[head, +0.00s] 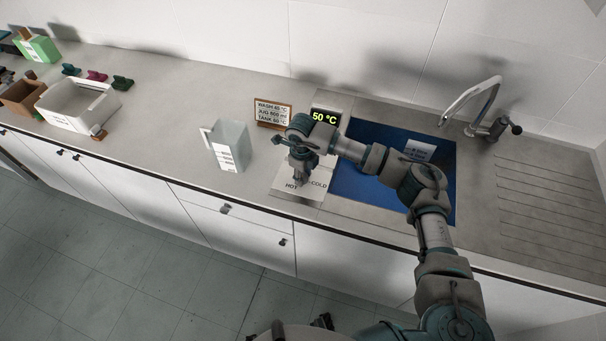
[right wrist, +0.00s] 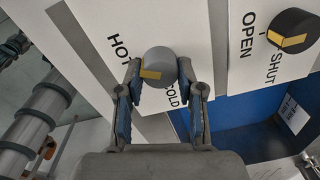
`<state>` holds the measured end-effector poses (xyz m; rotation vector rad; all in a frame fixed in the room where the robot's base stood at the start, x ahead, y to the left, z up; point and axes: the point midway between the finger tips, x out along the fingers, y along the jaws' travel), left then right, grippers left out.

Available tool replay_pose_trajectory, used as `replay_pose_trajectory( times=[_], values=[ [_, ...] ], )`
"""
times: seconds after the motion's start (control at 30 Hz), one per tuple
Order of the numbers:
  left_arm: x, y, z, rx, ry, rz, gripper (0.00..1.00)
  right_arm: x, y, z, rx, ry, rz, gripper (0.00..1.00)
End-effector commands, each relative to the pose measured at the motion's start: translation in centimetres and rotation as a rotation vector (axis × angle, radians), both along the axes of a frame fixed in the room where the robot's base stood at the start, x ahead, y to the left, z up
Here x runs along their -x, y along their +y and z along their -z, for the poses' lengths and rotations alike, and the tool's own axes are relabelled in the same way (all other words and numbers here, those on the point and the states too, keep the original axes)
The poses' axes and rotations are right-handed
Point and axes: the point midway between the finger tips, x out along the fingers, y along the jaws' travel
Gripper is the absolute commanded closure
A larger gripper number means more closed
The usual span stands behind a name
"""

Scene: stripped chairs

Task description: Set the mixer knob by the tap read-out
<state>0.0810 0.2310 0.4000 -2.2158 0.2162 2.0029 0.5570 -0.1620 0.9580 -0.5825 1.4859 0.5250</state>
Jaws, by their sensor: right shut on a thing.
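The mixer knob (right wrist: 160,60), grey with a yellow mark, sits on a white plate (head: 289,192) lettered HOT and COLD. My right gripper (right wrist: 160,75) is shut on it, one finger at each side. In the head view my right gripper (head: 302,177) comes down over the plate and hides the knob. The tap read-out (head: 325,118) shows 50 °C in yellow-green. A wood-framed card (head: 272,113) beside it seems to read WASH 40 °C, JUG 600 ml, TANK 60 °C. My left gripper is not seen.
A black knob (right wrist: 293,30) marked OPEN and SHUT sits beside the mixer knob. A clear jug (head: 232,147) stands left of the plate. The blue basin (head: 440,190) and tap (head: 475,100) are right. A white tub (head: 78,108) stands far left; counter between is clear.

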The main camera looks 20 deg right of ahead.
Motion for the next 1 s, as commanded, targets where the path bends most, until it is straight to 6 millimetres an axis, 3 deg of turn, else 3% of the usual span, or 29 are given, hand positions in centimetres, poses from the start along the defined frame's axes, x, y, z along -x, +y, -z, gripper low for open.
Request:
replay_pose_trajectory(
  times=[0.43,0.47,0.53,0.77,0.87,1.0],
  values=[
    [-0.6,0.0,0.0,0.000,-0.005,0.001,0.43,-0.1,-0.1,-0.1,0.000,-0.005,0.014,0.97],
    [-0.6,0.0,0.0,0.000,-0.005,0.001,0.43,-0.1,-0.1,-0.1,-0.001,-0.005,0.014,0.58],
    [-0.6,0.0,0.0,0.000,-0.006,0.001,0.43,-0.1,-0.1,-0.1,0.000,-0.005,0.013,0.40],
    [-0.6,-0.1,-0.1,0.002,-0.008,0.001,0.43,0.0,0.0,-0.1,-0.001,-0.002,0.011,0.37],
    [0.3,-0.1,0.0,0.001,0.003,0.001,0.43,0.0,0.0,-0.2,-0.001,-0.002,0.011,0.37],
    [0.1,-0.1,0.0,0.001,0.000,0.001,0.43,-0.1,0.0,-1.6,-0.001,-0.005,0.010,0.37]
  ],
)
